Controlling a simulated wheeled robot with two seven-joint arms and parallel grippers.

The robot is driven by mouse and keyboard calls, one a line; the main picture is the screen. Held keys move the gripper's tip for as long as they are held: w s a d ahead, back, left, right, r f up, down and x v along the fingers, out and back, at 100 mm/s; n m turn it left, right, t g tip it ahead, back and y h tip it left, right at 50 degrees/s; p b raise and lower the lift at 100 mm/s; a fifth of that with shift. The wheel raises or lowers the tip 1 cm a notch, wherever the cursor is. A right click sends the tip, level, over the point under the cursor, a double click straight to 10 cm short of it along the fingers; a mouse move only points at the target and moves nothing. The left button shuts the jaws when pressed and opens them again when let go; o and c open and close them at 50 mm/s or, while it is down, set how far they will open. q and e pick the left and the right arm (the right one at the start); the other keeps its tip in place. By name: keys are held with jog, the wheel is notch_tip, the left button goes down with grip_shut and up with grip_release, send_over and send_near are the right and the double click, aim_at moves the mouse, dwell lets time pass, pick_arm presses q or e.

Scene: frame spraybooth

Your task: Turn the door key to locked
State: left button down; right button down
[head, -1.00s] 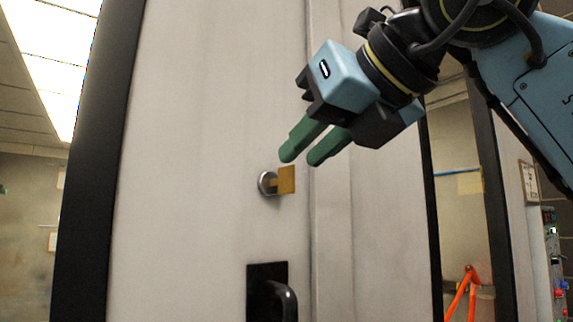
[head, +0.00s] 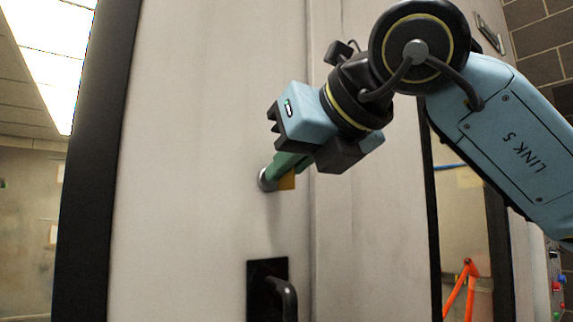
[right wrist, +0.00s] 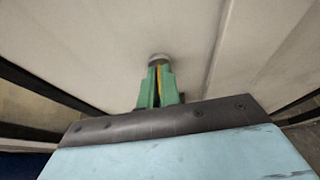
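The door key is a flat yellow plate (head: 287,181) standing out of a round silver lock (head: 264,181) on the pale door, above the black handle. My right gripper (head: 278,170) is at the lock, its green fingers covering part of the key. In the right wrist view the key (right wrist: 159,78) shows as a thin yellow strip between the two green fingers (right wrist: 159,85), which look closed against its faces. The silver lock (right wrist: 158,59) is just past the fingertips. My left gripper is out of view.
A black door handle (head: 283,297) juts out below the lock. A dark frame post (head: 92,170) runs down the left. An orange stand (head: 460,290) is at the lower right. The door face around the lock is clear.

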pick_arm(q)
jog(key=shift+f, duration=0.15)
